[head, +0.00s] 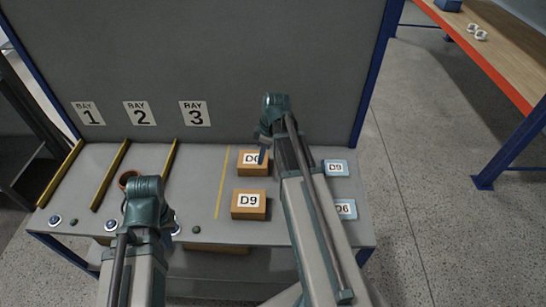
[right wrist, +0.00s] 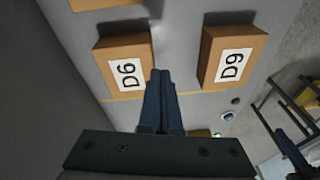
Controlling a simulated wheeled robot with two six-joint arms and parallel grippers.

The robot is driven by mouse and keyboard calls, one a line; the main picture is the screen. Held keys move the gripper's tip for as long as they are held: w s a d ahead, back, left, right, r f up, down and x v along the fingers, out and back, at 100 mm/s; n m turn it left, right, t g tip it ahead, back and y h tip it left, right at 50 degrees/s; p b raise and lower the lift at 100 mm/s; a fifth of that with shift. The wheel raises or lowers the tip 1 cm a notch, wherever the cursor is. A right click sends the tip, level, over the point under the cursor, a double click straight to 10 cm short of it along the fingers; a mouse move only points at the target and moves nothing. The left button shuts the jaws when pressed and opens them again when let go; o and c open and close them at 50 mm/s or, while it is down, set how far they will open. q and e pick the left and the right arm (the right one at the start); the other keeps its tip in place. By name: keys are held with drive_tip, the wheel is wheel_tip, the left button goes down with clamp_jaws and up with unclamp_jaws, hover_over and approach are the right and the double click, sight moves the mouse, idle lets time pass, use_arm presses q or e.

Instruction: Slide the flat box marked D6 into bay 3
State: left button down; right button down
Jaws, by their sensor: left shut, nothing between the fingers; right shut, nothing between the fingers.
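A brown flat box marked D6 (head: 245,170) lies at the back, right of the thin yellow line; it also shows in the right wrist view (right wrist: 108,52). A blue box marked D6 (head: 351,215) lies front right, partly behind my right arm. The bay 3 label (head: 194,113) is on the grey back panel, and the surface below it (head: 197,165) is bare. My right gripper (head: 263,158) is shut and empty; in the right wrist view its tips (right wrist: 160,72) are beside the brown D6 box; contact is unclear. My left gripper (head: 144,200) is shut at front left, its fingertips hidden.
A brown D9 box (head: 249,214) lies in front of the brown D6 box. A blue D9 box (head: 336,174) is at right. Yellow rails (head: 170,158) stand left of bay 3. A reddish round thing (head: 127,179) is behind my left gripper. Several buttons line the front edge.

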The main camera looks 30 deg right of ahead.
drive_tip(key=w+d+r+n+t, duration=0.1)
drive_tip(key=d+n, duration=0.1)
drive_tip(key=d, duration=0.6)
drive_tip(key=shift+r+y+p, duration=0.3)
drive_tip(key=shift+r, duration=0.05)
drive_tip(key=shift+d+f, duration=0.1)
drive_tip(key=b+x, duration=0.9)
drive_tip(key=x, duration=0.1)
drive_tip(key=shift+b, duration=0.3)
drive_tip(key=w+a, duration=0.4)
drive_tip(key=a, duration=0.2)
drive_tip(key=w+a, duration=0.3)
drive_tip(key=a, duration=0.3)
drive_tip(key=w+a, duration=0.4)
drive_tip(key=a, duration=0.3)
drive_tip(key=shift+w+a, duration=0.1)
drive_tip(key=shift+w, duration=0.3)
